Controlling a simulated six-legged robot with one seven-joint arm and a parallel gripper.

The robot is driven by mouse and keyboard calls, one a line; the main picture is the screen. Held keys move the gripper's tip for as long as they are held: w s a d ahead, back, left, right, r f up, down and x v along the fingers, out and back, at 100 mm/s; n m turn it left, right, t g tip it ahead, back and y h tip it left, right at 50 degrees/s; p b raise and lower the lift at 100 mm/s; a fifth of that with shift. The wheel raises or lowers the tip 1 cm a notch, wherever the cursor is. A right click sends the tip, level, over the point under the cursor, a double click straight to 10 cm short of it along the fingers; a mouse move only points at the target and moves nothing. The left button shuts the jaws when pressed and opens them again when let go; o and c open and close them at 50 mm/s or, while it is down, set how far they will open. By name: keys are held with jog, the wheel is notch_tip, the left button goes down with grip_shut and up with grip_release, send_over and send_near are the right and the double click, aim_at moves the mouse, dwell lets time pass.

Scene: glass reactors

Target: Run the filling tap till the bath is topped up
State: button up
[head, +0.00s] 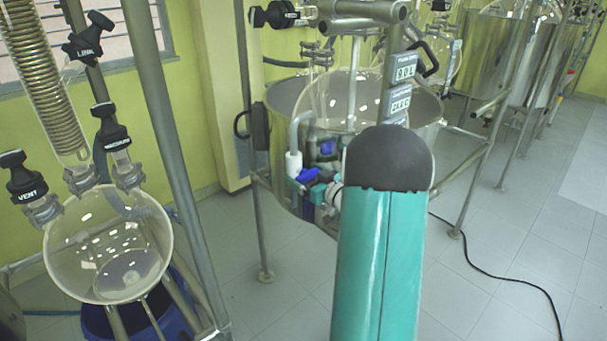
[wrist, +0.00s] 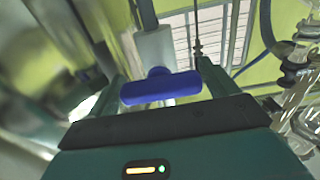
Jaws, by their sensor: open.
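The blue tap handle (wrist: 160,87) lies crosswise between the two fingers of my open gripper (wrist: 162,72) in the wrist view. A gap shows on both sides, and I cannot tell whether either finger touches it. In the head view a blue handle (head: 307,175) sits below a white fitting (head: 293,163) on a grey pipe that bends over the rim of the steel bath (head: 276,98). My arm hides part of this area. A large glass vessel stands in the bath; the water level is hard to make out.
Digital displays (head: 404,70) hang on the post above the bath. A glass flask (head: 108,250) with several black-knobbed valves stands at the left in a metal frame. More steel vessels (head: 510,50) stand at the back right. A black cable (head: 510,284) crosses the otherwise clear tiled floor.

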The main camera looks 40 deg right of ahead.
jog(key=shift+w, duration=0.5)
jog(key=shift+c, duration=0.4)
jog(key=c, duration=0.6)
jog(key=shift+n, duration=2.9)
